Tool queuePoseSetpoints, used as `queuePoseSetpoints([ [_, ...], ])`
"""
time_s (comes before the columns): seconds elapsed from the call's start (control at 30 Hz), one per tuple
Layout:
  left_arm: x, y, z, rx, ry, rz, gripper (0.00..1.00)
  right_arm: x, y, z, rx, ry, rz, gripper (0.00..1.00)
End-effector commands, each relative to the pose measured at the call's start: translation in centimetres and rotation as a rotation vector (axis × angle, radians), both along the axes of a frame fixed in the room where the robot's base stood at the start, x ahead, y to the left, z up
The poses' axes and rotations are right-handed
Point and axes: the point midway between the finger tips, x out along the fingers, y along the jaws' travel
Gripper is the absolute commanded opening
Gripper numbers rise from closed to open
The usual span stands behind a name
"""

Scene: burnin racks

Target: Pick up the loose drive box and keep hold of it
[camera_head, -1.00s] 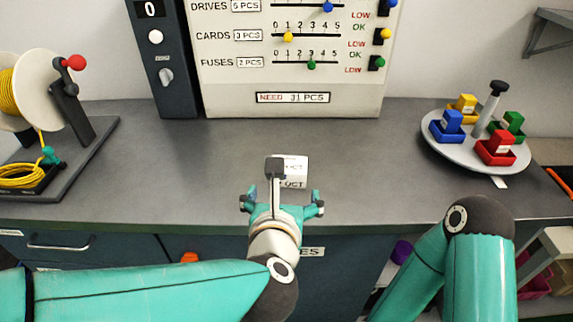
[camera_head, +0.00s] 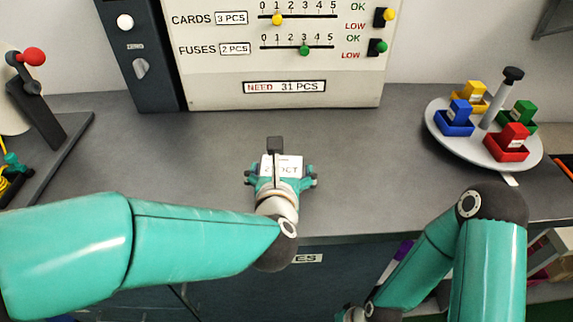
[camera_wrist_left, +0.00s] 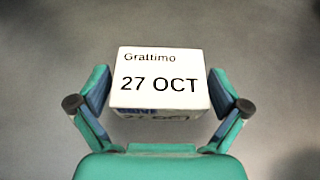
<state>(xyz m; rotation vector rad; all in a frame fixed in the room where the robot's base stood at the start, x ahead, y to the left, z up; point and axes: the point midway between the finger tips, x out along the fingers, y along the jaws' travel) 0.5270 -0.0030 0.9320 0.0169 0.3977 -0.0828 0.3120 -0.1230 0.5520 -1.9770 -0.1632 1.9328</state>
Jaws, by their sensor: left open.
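The loose drive box is a small white box (camera_head: 290,163) on the grey counter, partly hidden by my left gripper and wrist camera in the head view. In the left wrist view the box (camera_wrist_left: 160,82) shows its top, printed "Graltimo" and "27 OCT", with a darker print on its near side. My left gripper (camera_head: 281,180) is at the box. In the left wrist view its teal fingers (camera_wrist_left: 160,103) are open, one on each side of the box, with a small gap on both sides. My right arm shows at the right of the head view, its gripper not visible.
A round grey tray (camera_head: 445,140) with a post (camera_head: 495,100) carries blue, yellow, green and red blocks at the right. A panel with sliders (camera_head: 285,60) stands behind.

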Motion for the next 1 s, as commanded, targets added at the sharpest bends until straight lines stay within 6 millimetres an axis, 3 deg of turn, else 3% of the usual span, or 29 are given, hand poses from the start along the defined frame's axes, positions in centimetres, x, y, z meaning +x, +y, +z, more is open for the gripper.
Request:
queuePoseSetpoints([
  [0.3,0.19,-0.27,-0.15,-0.001,-0.002,-0.005,0.98,-0.04,0.01,0.01,0.0,0.001,0.0,0.4],
  [0.6,0.19,-0.48,-0.17,-0.001,-0.001,-0.009,0.49,-0.04,0.01,0.01,0.0,0.001,0.0,0.4],
  [1.0,0.22,-0.56,0.52,-0.002,-0.003,-0.009,0.49,-0.03,0.01,0.19,0.0,0.001,0.0,0.4],
])
